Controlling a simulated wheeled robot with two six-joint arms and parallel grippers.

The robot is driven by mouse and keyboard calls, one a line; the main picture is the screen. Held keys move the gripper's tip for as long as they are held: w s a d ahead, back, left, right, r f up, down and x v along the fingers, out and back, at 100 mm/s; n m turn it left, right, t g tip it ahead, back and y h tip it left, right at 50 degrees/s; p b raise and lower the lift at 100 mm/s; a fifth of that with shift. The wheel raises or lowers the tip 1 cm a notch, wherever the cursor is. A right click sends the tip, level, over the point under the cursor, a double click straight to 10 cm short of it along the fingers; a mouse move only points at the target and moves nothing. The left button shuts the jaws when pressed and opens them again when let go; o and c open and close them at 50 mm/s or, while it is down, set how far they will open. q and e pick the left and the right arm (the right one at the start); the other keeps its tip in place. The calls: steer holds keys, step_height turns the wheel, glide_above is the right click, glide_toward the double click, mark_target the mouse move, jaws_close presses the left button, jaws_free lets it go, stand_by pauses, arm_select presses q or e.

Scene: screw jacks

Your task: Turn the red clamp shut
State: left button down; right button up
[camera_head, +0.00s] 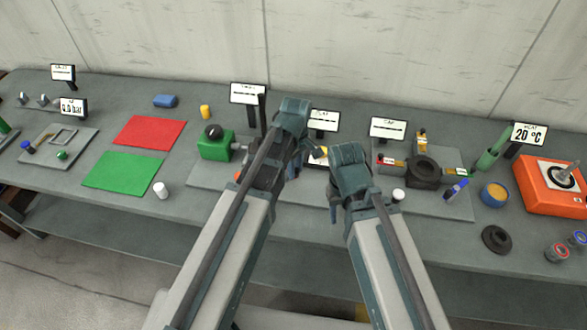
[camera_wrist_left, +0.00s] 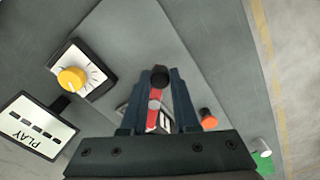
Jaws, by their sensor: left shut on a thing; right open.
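In the left wrist view, a red bar with a black round end, which looks like the red clamp's handle (camera_wrist_left: 155,105), lies between the fingers of my left gripper (camera_wrist_left: 161,76). The gripper is shut on it near the black end. The clamp's base is partly hidden by the gripper. In the head view, the clamp and left fingertips are hidden behind my left arm. My right gripper (camera_head: 334,200) is open and empty, low over the bench to the right of my left arm.
A yellow dial (camera_wrist_left: 71,78) and an orange button (camera_wrist_left: 208,118) flank the clamp. A green block with a black knob (camera_head: 213,147) stands left of my left arm.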

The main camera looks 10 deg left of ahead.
arm_select(q)
steer(key=shift+w, duration=0.1)
stand_by(0.4)
steer(key=c, duration=0.7)
jaws_free()
steer(key=shift+o, duration=0.2)
step_height(320, 180, up, 14)
steer(key=p, duration=1.4)
steer(key=shift+f, duration=0.1)
